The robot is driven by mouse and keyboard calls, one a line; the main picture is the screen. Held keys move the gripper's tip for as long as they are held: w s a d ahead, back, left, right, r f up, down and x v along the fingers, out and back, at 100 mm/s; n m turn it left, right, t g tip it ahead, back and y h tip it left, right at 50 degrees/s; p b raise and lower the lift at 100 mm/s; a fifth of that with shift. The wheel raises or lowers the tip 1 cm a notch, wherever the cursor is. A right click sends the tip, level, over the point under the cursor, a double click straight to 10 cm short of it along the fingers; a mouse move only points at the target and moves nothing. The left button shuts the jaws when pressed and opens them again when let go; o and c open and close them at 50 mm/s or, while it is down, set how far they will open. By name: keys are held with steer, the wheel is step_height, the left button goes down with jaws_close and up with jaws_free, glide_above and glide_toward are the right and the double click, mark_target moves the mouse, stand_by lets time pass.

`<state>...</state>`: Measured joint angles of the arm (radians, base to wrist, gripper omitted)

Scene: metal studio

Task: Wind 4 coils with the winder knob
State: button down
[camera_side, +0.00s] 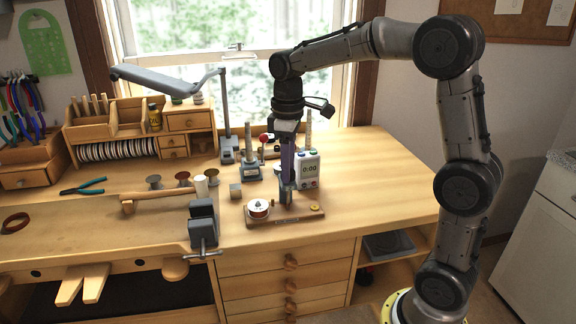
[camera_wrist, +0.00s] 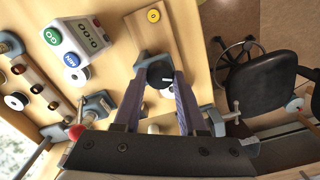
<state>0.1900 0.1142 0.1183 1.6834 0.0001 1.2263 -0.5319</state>
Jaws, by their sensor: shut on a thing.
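The winder stands on a small wooden base (camera_side: 285,217) near the front of the bench. A copper-wound spool with a pale top (camera_side: 258,208) sits at its left end and a small brass disc (camera_side: 316,210) at its right end. My gripper (camera_side: 287,188) points down over the middle of the base. In the wrist view its fingers (camera_wrist: 158,78) close around a dark round part, the winder knob (camera_wrist: 157,72). The exact contact is partly hidden by the fingers. The brass disc also shows in the wrist view (camera_wrist: 153,15).
A white box with a 0:00 display (camera_side: 309,169) stands close behind the winder. A grey vise (camera_side: 203,223) is at the bench edge to the left. A red-topped lever (camera_side: 263,140) and a lamp (camera_side: 228,130) stand behind. The bench right of the winder is clear.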

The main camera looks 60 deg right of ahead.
steer(key=m, duration=0.5)
steer(key=shift+m, duration=0.4)
steer(key=m, duration=0.9)
steer(key=shift+m, duration=0.4)
steer(key=m, duration=0.4)
steer(key=shift+r+m, duration=0.1)
steer(key=shift+m, duration=0.2)
steer(key=m, duration=0.4)
steer(key=shift+m, duration=0.3)
steer(key=m, duration=0.9)
steer(key=shift+m, duration=0.4)
steer(key=m, duration=0.4)
steer(key=shift+m, duration=0.4)
